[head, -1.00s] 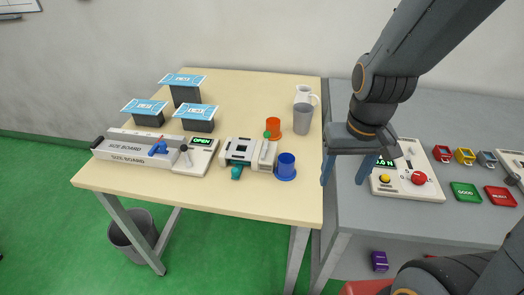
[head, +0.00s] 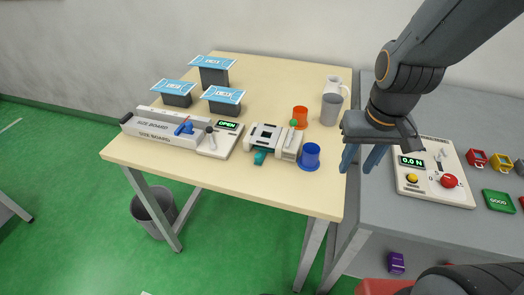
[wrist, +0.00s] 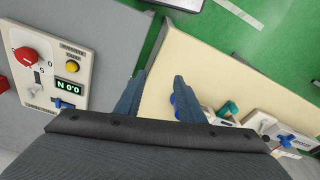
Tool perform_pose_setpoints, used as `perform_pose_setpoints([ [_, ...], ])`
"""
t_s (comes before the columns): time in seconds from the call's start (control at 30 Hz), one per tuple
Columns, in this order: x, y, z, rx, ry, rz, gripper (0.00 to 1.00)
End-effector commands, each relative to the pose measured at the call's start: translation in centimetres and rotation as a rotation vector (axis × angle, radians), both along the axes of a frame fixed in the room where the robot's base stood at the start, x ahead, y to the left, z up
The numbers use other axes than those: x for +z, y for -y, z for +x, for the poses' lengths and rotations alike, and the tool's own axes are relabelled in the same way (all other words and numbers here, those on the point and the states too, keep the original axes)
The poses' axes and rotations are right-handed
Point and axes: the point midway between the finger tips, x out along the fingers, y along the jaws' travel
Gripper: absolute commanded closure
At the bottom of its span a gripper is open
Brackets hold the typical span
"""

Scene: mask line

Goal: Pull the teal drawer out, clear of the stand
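The teal drawer (head: 260,157) is a small teal piece at the front of a white and grey stand (head: 287,147) on the cream table. Its front end sticks out past the stand; the rest is hidden inside. It also shows in the wrist view as a teal shape (wrist: 230,108), right of my fingers, with the stand partly visible. My gripper (head: 361,163) is in the air near the cream table's right edge, right of the drawer and apart from it. Its blue fingers are spread with nothing between them, as the wrist view (wrist: 158,84) also shows.
A blue cup (head: 310,157) stands just right of the stand, between it and my gripper. A size board (head: 165,132) lies left. A button panel (head: 432,172) is on the grey table.

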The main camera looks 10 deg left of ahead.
Motion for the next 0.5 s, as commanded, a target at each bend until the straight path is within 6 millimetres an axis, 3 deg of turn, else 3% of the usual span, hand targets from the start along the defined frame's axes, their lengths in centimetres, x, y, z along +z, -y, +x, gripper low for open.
perform_pose_setpoints([
  [0.2, -1.4, -9.7, 4.9, 0.251, 0.112, 0.026, 0.65],
  [0.4, -1.6, -18.2, 6.7, 0.436, 0.199, 0.06, 0.65],
  [0.5, -1.6, -20.6, 6.9, 0.488, 0.223, 0.071, 0.65],
])
